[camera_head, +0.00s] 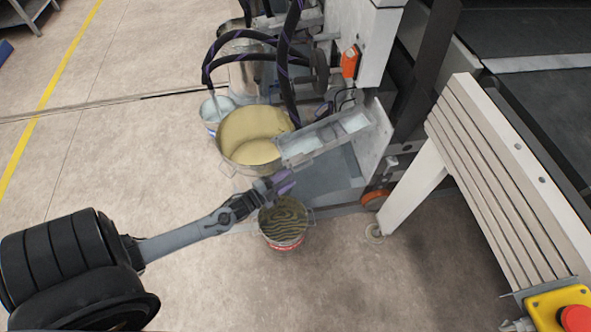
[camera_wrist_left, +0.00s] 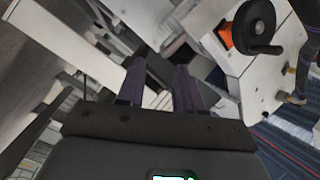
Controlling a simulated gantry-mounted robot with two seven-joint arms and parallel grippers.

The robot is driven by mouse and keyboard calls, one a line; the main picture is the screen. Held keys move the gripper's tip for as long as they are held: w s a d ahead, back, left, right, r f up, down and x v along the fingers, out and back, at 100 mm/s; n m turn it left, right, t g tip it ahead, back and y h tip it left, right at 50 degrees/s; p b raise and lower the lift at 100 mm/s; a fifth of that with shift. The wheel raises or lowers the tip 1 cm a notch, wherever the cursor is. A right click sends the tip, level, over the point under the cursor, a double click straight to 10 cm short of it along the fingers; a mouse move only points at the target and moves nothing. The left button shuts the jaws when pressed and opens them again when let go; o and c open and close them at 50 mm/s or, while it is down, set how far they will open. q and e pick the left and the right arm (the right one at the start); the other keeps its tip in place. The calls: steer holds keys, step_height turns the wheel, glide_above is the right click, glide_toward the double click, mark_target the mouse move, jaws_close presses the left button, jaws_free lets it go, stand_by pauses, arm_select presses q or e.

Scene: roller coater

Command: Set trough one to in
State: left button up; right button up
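A grey metal trough (camera_head: 325,137) with pale liquid in two sections sits on the side of the roller coater, in the middle of the head view. My left gripper (camera_head: 286,183), with purple fingers, is just below the trough's left end in the picture and appears apart from it. In the left wrist view the two fingers (camera_wrist_left: 160,88) stand apart with nothing clearly between them. I cannot tell for sure which trough is number one. My right gripper is not in view.
A large bucket of yellowish liquid (camera_head: 250,140) stands left of the trough. A smaller can (camera_head: 283,222) is below my gripper. Dark hoses (camera_head: 287,60) hang above. A black handwheel (camera_wrist_left: 255,24) shows in the left wrist view. Floor at left is clear.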

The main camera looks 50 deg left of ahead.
arm_select(q)
steer(key=shift+s+a+p, duration=0.1)
steer(key=shift+s+p, duration=0.3)
steer(key=shift+s, duration=1.3)
steer(key=shift+c, duration=0.5)
